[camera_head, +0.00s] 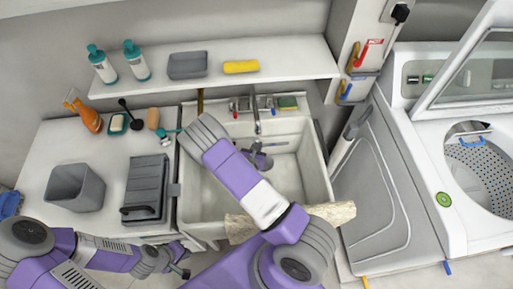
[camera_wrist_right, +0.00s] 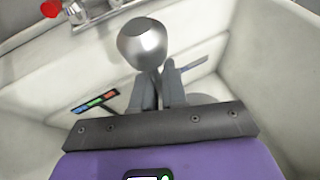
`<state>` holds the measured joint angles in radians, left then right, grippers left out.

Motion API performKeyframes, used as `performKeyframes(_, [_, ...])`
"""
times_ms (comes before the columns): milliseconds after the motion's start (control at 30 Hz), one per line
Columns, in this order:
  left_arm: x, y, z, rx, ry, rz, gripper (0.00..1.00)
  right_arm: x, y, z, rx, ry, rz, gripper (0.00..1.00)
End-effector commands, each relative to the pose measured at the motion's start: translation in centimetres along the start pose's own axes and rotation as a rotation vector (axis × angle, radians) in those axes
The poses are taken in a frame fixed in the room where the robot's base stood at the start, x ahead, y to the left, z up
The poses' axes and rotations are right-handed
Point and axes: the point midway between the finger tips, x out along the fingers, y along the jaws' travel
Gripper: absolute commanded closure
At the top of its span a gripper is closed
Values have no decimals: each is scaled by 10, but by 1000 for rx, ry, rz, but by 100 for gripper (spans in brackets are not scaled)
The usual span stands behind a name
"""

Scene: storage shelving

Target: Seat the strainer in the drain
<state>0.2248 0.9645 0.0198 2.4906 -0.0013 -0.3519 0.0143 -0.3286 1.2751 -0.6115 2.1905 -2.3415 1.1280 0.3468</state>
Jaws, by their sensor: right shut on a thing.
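My right arm reaches into the white sink (camera_head: 205,205). In the right wrist view my right gripper (camera_wrist_right: 160,88) is shut, with a rounded silver piece at its fingertips, which I take to be the strainer (camera_wrist_right: 142,43). In the head view the right gripper (camera_head: 257,157) is low over the basin, largely covered by my arm, and the strainer is not clear there. A grey round patch behind the fingers (camera_wrist_right: 205,100) may be the drain, mostly hidden. My left gripper (camera_head: 182,266) is at the counter's front edge, away from the sink; its jaws are too small to read.
The faucet (camera_head: 257,118) rises at the sink's back, close to the right gripper. A dark strip with coloured patches (camera_wrist_right: 95,102) shows beside the fingers. A grey bin (camera_head: 75,187) and a dark box (camera_head: 147,188) stand on the left counter. A washer (camera_head: 455,180) stands right.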

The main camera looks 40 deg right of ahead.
Motion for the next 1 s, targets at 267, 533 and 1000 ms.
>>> performKeyframes(267, [19, -7, -1, 0, 0, 0, 100, 9, 0, -21, -1, 0, 0, 100])
performKeyframes(533, [42, -16, -2, 0, 0, 0, 100, 20, 0, -46, -1, 0, 1, 100])
performKeyframes(1000, [81, -30, -4, 0, 0, 0, 100, 38, 0, -90, -1, 1, 1, 100])
